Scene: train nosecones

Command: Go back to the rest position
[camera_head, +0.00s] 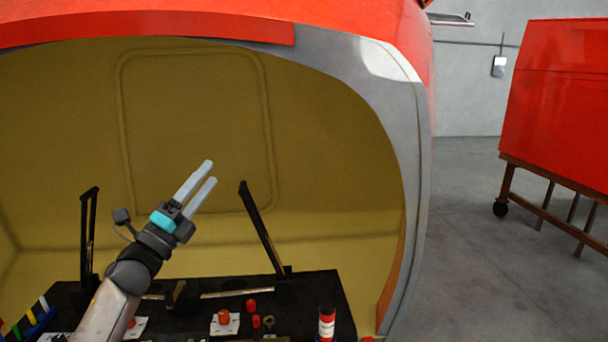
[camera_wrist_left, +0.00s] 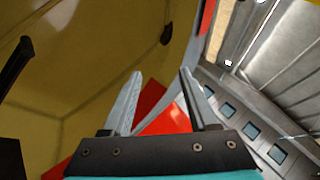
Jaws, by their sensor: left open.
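My left gripper (camera_head: 209,172) is raised in front of the yellow inner wall of the nosecone (camera_head: 340,150), above the black work surface. Its two pale fingers are apart and point up and to the right, with nothing between them. The left wrist view shows the same open fingers (camera_wrist_left: 162,95) with an empty gap. The nosecone's red outer shell (camera_head: 375,18) and grey rim (camera_head: 412,190) surround the opening. My right gripper is not in view.
Black upright bars (camera_head: 262,228) stand on either side of my gripper. Another red nosecone (camera_head: 560,105) rests on a wheeled stand at right. Grey floor (camera_head: 465,250) between is clear.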

